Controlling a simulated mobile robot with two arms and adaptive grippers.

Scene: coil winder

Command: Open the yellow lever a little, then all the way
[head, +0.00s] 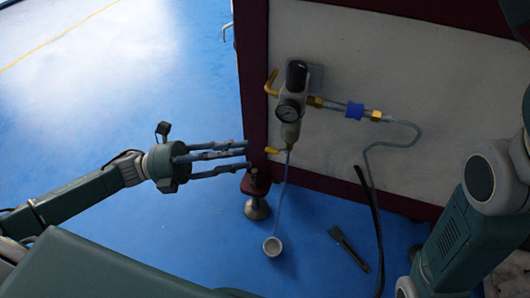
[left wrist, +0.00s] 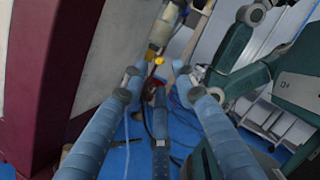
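A small yellow lever (head: 272,150) sits low on the filter-regulator unit (head: 291,108), beside its drain end. A yellow spot, probably this lever, shows past the fingertips in the left wrist view (left wrist: 159,60). A second, larger yellow handle (head: 271,82) is higher up, left of the unit. My left gripper (head: 246,154) has its fingers spread and empty. In the head view its tips are just left of the low lever, with a small gap; contact cannot be told. My right gripper is out of view; only part of the right arm shows.
The unit is on a pale panel (head: 340,60) with a dark red frame (head: 252,75). A thin tube (head: 281,195) runs down from it to a white cup (head: 272,246) on the blue floor. A machine foot (head: 257,205) stands below my fingers. A flat dark tool (head: 348,247) lies right.

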